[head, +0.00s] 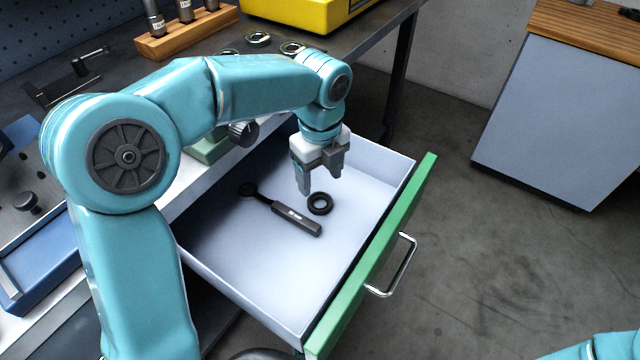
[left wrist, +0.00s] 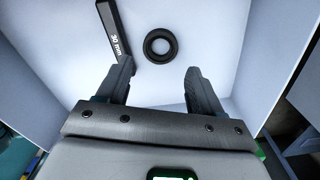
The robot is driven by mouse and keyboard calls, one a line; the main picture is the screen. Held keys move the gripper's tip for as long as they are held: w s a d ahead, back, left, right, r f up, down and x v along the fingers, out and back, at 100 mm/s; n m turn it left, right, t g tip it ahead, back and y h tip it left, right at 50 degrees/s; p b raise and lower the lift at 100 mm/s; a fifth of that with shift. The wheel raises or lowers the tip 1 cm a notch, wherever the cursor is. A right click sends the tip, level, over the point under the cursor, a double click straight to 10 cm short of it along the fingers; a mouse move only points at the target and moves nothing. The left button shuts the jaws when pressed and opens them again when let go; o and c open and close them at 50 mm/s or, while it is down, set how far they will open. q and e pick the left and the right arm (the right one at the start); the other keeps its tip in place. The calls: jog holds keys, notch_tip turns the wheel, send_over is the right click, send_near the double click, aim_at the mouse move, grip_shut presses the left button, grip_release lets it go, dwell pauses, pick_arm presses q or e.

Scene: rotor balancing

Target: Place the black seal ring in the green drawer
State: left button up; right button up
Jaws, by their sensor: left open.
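The black seal ring (head: 320,203) lies flat on the floor of the open green-fronted drawer (head: 375,262). In the left wrist view the ring (left wrist: 160,46) lies ahead of the fingertips, apart from them. My left gripper (head: 318,180) points down into the drawer, above and just behind the ring. In the left wrist view the left gripper (left wrist: 160,80) has its fingers spread with nothing between them. My right gripper is not in view; only a piece of teal arm shows at the bottom right.
A black wrench marked 30 mm (head: 296,218) lies in the drawer beside the ring. The drawer's metal handle (head: 394,268) sticks out to the right. A yellow case (head: 300,14) and a wooden block with tools (head: 185,30) stand on the bench. A grey cabinet (head: 565,120) stands at the right.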

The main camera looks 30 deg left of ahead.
pick_arm(q)
notch_tip(320, 180, up, 6)
jog(key=shift+f+p, duration=0.2)
jog(key=shift+p, duration=0.4)
